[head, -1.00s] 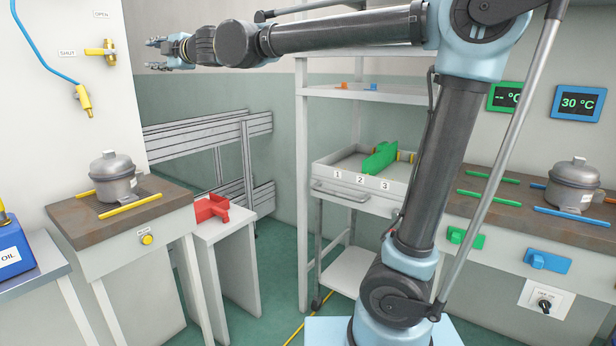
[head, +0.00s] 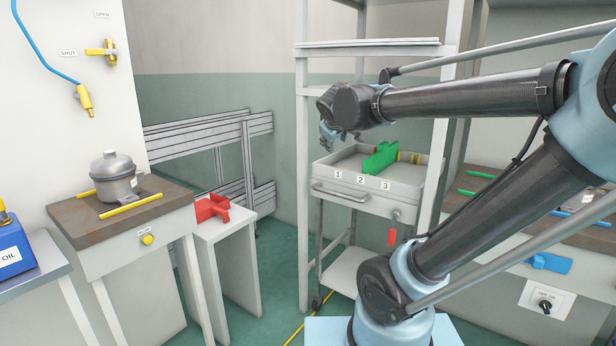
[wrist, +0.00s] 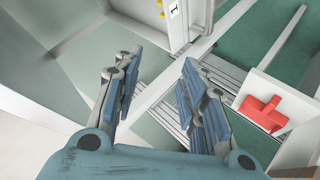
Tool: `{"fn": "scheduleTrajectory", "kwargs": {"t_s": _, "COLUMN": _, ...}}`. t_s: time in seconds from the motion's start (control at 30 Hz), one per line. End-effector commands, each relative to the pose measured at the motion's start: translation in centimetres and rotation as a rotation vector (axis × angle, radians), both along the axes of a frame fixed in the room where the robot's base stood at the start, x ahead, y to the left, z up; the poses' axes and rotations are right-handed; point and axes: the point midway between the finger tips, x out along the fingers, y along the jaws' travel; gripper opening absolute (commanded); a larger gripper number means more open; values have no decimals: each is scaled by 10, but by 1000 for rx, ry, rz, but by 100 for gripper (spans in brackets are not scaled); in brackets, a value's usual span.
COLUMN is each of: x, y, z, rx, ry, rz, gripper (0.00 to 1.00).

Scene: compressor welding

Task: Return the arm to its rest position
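My gripper (head: 328,138) hangs below my dark wrist in the head view, in front of the shelf rack and above the left part of the numbered tray. In the wrist view my gripper (wrist: 160,88) shows its blue-padded fingers spread apart, with nothing between them. My arm is folded back with its upper links leaning to the right.
The tray (head: 340,194) on a cart holds a green block (head: 380,158). A red block (head: 211,208) lies on a low white stand. Compressor (head: 115,177) sits on the left bench. The shelf rack (head: 302,230) stands close to my gripper.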

Motion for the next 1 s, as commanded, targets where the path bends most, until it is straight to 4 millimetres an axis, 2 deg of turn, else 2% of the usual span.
{"fn": "scheduleTrajectory", "kwargs": {"t_s": 0.03, "x": -15, "y": -23, "z": -21, "rx": 22, "ry": 48, "rz": -60, "gripper": 38}}
{"fn": "scheduleTrajectory", "kwargs": {"t_s": 0.1, "x": -37, "y": -47, "z": -48, "rx": 59, "ry": 119, "rz": -135, "gripper": 38}}
{"fn": "scheduleTrajectory", "kwargs": {"t_s": 0.17, "x": -59, "y": -65, "z": -72, "rx": 93, "ry": 182, "rz": -198, "gripper": 38}}
{"fn": "scheduleTrajectory", "kwargs": {"t_s": 0.3, "x": -116, "y": -97, "z": -130, "rx": 183, "ry": 333, "rz": -339, "gripper": 38}}
{"fn": "scheduleTrajectory", "kwargs": {"t_s": 0.4, "x": -159, "y": -110, "z": -169, "rx": 256, "ry": 443, "rz": -429, "gripper": 38}}
{"fn": "scheduleTrajectory", "kwargs": {"t_s": 0.53, "x": -209, "y": -113, "z": -211, "rx": 347, "ry": 568, "rz": -518, "gripper": 38}}
{"fn": "scheduleTrajectory", "kwargs": {"t_s": 0.63, "x": -235, "y": -110, "z": -232, "rx": 402, "ry": 637, "rz": -559, "gripper": 38}}
{"fn": "scheduleTrajectory", "kwargs": {"t_s": 0.73, "x": -251, "y": -108, "z": -244, "rx": 435, "ry": 679, "rz": -581, "gripper": 38}}
{"fn": "scheduleTrajectory", "kwargs": {"t_s": 0.83, "x": -258, "y": -106, "z": -249, "rx": 451, "ry": 699, "rz": -590, "gripper": 38}}
{"fn": "scheduleTrajectory", "kwargs": {"t_s": 1.0, "x": -258, "y": -106, "z": -249, "rx": 451, "ry": 699, "rz": -590, "gripper": 38}}
